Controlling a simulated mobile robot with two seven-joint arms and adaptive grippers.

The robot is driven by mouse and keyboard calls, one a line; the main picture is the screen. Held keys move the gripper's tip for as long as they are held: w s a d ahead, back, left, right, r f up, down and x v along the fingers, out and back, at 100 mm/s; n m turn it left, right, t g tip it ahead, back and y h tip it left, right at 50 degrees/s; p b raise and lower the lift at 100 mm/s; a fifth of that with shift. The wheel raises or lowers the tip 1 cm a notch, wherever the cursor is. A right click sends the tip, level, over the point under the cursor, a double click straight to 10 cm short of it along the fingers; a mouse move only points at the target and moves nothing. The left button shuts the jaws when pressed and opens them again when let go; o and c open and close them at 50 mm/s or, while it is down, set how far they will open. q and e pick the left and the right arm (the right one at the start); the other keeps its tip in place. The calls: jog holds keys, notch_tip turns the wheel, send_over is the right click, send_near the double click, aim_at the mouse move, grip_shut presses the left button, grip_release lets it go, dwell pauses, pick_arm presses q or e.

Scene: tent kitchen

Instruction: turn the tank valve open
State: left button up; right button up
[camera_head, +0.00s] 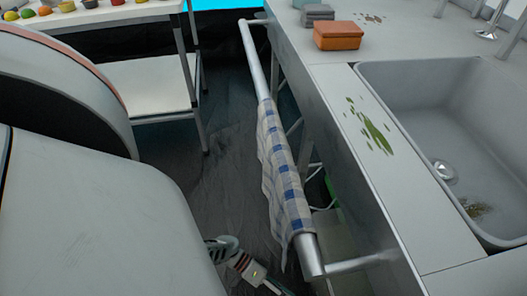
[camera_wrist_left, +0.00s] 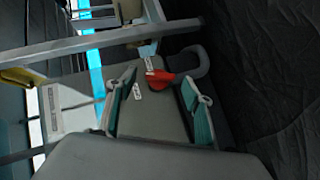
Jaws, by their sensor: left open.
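The red valve handle (camera_wrist_left: 160,79) shows in the left wrist view, on top of a grey tank (camera_wrist_left: 155,112) with small white labels. A dark curved part stands at the tank's right side. My left gripper (camera_wrist_left: 160,76) is open, its two teal-padded fingers spread to the left and right of the tank in the picture. The red handle appears between the fingertips; I cannot tell how far ahead it is, and I see no contact. The tank and valve do not show clearly in the head view.
A metal rail (camera_head: 255,70) with a checked towel (camera_head: 283,170) runs along the counter (camera_head: 335,85) edge. The counter holds a sink (camera_head: 420,110) and an orange box (camera_head: 338,35). A white shelf table (camera_head: 145,85) stands at the left. Metal bars (camera_wrist_left: 90,42) cross above the tank in the wrist view.

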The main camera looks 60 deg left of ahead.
pick_arm(q)
jog(key=v, duration=1)
jog(key=shift+s, duration=0.15)
jog(key=shift+a, duration=0.1)
